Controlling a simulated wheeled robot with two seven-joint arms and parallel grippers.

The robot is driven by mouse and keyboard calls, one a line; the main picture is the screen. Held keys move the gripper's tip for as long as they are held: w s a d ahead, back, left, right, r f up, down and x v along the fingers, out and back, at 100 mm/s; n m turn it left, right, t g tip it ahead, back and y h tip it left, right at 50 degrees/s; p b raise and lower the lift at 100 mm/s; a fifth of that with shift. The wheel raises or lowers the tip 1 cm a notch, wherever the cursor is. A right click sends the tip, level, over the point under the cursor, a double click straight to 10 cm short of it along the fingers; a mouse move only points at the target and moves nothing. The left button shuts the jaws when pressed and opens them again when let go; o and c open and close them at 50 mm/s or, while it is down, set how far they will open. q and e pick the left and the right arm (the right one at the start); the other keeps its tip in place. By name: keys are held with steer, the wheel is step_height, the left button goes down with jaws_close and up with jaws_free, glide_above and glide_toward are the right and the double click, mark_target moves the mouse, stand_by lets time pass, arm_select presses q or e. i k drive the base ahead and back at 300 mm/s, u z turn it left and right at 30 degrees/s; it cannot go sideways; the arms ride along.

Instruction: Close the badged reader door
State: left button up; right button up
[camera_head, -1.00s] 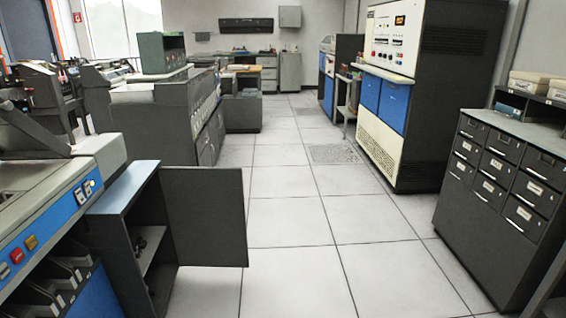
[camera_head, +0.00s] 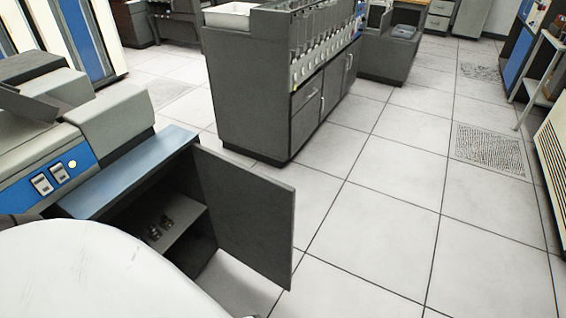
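The reader's dark grey door (camera_head: 244,215) stands open in the head view, swung out to the right from the blue-topped cabinet (camera_head: 128,178) at the left. Only one broad face of the door shows, and I see no badge on it. Inside the open cabinet, a shelf (camera_head: 178,222) carries small dark metal parts (camera_head: 160,228). The reader (camera_head: 75,130), pale with a blue panel, adjoins the cabinet on the left. Neither of my grippers is in view. A white rounded surface, seemingly part of my own arm, covers the lower left and hides the cabinet's lower front.
A long grey machine with drawers (camera_head: 248,92) stands behind the door. A pale unit with a vented side (camera_head: 552,150) is at the right edge. The tiled floor (camera_head: 390,225) right of the door is clear, with a perforated tile (camera_head: 490,148) further back.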

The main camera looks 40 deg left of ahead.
mark_target(252, 212)
steer(key=i, duration=2.75)
steer(key=u, duration=3.85)
steer(key=i, duration=0.5)
steer(key=u, duration=0.05)
